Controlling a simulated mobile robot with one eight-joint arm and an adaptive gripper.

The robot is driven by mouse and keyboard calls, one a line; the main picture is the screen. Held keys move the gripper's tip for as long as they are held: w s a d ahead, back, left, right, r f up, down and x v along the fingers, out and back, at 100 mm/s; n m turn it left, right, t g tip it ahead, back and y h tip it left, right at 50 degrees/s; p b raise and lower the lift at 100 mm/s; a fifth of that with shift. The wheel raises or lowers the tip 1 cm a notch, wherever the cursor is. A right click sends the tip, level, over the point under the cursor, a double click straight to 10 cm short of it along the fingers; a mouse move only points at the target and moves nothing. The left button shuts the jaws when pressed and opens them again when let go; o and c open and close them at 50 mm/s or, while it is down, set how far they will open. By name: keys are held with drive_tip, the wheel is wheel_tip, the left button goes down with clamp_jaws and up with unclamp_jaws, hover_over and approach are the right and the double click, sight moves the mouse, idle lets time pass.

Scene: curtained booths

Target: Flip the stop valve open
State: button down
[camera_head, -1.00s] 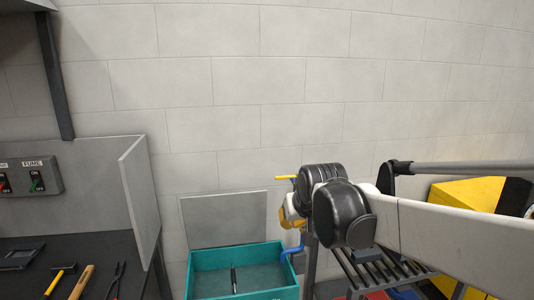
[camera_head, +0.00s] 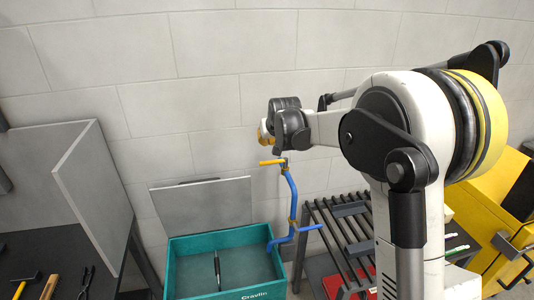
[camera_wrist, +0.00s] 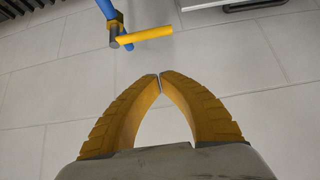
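The stop valve's yellow lever (camera_head: 271,162) sits at the top of a bent blue pipe (camera_head: 291,190) in the head view. The lever lies roughly level and points left from a grey stem. In the wrist view the yellow lever (camera_wrist: 145,35) shows at the top, beside the end of the blue pipe (camera_wrist: 106,10). My gripper (camera_wrist: 160,76) has yellow fingers whose tips meet, with nothing between them. It is apart from the lever. In the head view my gripper (camera_head: 264,133) is just above the lever, mostly hidden by my black wrist.
A teal open bin (camera_head: 225,242) stands left of the pipe, with a grey panel (camera_head: 205,210) behind it. A black slatted rack (camera_head: 330,228) is to the right, and a yellow cabinet (camera_head: 485,225) farther right. A dark workbench (camera_head: 55,255) with tools is at far left.

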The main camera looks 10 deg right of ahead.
drive_tip(key=w+f+b, duration=0.2)
drive_tip(key=w+f, duration=0.1)
drive_tip(key=f, duration=0.5)
idle(0.4)
